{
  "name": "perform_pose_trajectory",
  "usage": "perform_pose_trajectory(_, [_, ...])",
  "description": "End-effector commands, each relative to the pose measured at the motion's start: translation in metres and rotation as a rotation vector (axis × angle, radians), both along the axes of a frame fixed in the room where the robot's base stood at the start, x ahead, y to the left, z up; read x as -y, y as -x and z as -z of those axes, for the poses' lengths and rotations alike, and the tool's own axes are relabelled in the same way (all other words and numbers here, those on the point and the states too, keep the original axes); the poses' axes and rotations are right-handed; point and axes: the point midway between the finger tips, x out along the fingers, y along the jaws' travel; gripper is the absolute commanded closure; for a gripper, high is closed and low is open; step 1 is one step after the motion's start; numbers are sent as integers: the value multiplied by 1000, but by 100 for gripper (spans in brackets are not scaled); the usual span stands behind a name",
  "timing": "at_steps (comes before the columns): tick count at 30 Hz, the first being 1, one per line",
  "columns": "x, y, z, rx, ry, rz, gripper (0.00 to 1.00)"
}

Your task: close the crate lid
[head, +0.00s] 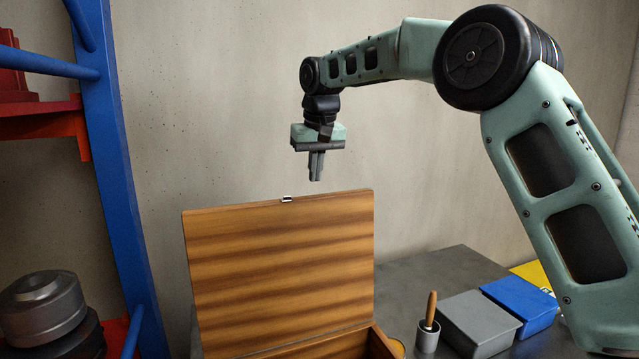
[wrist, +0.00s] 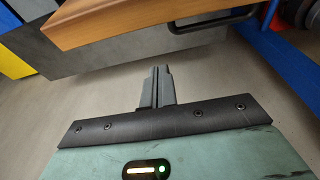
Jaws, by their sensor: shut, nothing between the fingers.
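The wooden crate (head: 389,346) stands on the grey table with its lid (head: 280,265) raised, nearly upright. A small metal latch (head: 287,199) sits at the middle of the lid's top edge. My gripper (head: 316,179) is above the lid's top edge, a little right of the latch, pointing down and apart from the lid. Its fingers are shut and empty. In the wrist view my gripper (wrist: 160,72) shows with its fingers together, and the wooden lid (wrist: 120,22) crosses the top of that view. The crate's inside is mostly out of view.
A grey box (head: 478,318), a blue box (head: 520,300) and a small cup with a wooden-handled tool (head: 428,335) stand right of the crate. A blue rack post (head: 118,160) and a metal rotor part (head: 42,305) are at the left. A wall is behind.

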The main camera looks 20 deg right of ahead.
Motion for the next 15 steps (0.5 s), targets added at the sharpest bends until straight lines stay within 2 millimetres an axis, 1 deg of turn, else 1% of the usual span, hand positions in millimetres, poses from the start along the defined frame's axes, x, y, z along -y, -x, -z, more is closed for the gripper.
perform_pose_trajectory(1, [0,-2,10,-6,0,0,100])
perform_pose_trajectory(5, [0,-8,35,-5,0,-1,100])
perform_pose_trajectory(6, [0,-1,30,0,0,-1,100])
perform_pose_trajectory(9, [0,11,29,0,0,-1,100])
perform_pose_trajectory(15, [0,27,29,0,0,-1,100])
